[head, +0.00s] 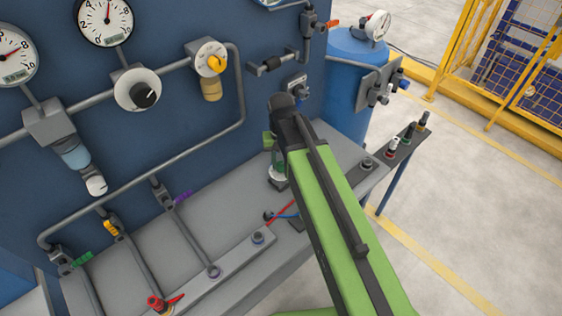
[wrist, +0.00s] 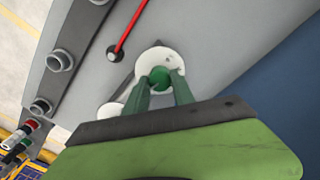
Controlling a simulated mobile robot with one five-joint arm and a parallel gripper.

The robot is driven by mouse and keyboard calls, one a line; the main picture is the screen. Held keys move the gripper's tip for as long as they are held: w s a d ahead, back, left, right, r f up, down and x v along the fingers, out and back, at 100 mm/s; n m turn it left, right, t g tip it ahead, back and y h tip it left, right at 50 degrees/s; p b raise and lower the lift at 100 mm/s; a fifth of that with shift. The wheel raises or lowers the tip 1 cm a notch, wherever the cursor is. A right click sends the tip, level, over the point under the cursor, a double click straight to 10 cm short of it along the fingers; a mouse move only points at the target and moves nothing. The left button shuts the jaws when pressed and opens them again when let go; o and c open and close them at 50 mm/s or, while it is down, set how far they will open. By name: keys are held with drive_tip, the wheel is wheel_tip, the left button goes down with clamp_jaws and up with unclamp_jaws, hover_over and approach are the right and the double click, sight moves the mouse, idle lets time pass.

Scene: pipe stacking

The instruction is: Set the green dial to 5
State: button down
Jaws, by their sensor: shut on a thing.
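The green dial (wrist: 160,77) is a small round green knob on a white disc in the wrist view. My gripper (wrist: 163,88) comes from below in that view, with its two dark green fingers closed on either side of the knob. In the head view the dial (head: 278,172) stands on the grey bench, partly hidden by my gripper (head: 276,160) and arm. The numbers on the disc are too small to read, so its setting cannot be told.
A red rod (wrist: 131,28) lies beside the disc. Several round grey sockets (wrist: 60,61) line the bench edge. A blue panel (head: 165,110) with gauges, a black knob (head: 145,95) and a yellow knob (head: 216,63) rises behind. A blue tank (head: 349,75) stands behind the bench's right part.

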sight(281, 164)
idle(0.4)
drive_tip(key=c, duration=1.1)
unclamp_jaws()
drive_tip(key=shift+o, duration=0.2)
wheel_tip(281, 164, up, 18)
drive_tip(key=p, duration=1.7)
drive_tip(key=shift+f, duration=0.25)
drive_tip(key=shift+f, duration=0.1)
